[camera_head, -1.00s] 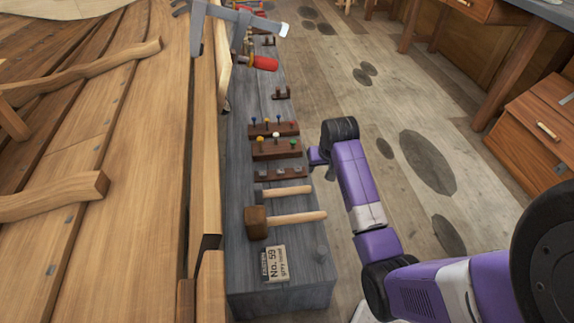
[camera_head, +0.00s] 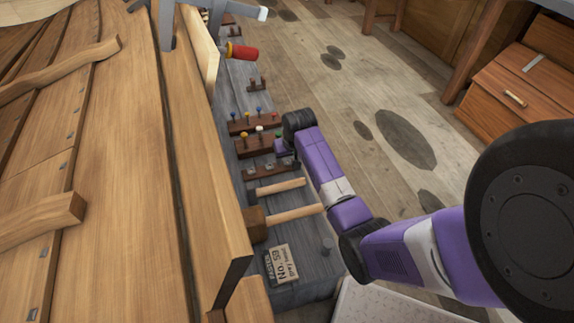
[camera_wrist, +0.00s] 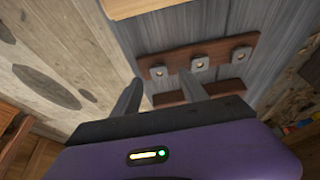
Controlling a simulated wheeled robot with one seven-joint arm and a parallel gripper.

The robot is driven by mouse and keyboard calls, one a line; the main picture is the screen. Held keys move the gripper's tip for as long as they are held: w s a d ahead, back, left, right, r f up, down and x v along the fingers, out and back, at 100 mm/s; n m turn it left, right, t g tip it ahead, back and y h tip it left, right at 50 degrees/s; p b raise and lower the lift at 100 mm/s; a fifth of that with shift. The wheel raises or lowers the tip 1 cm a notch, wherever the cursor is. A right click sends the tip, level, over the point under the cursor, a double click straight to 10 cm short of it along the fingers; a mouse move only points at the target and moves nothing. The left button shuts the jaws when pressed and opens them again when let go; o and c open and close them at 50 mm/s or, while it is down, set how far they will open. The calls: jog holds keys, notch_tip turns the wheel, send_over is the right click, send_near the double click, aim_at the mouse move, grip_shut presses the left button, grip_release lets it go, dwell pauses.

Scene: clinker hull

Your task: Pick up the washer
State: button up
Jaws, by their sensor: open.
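Several small square metal washers, each with a centre hole, sit in a row on a brown wooden strip (camera_wrist: 218,93). In the wrist view the left washer (camera_wrist: 158,71), middle washer (camera_wrist: 200,64) and right washer (camera_wrist: 241,55) show. The same strip (camera_head: 258,173) shows in the head view on the grey bench, partly hidden by my gripper. My gripper (camera_wrist: 161,78) is open and empty. In the wrist view its fingertips appear either side of the left washer's line of sight; the height gap is unclear. In the head view my gripper (camera_head: 288,160) hangs at the strip's right end.
Racks with coloured pegs (camera_head: 254,122) stand behind the strip on the grey bench (camera_head: 308,262). A mallet (camera_head: 255,224) and another wooden-handled tool (camera_head: 280,187) lie in front, with a label card (camera_head: 283,263). The plank hull (camera_head: 130,170) rises at left. Open floor lies right.

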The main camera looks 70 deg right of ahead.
jog(key=shift+w+d+f, duration=0.15)
jog(key=shift+f, duration=0.3)
grip_shut()
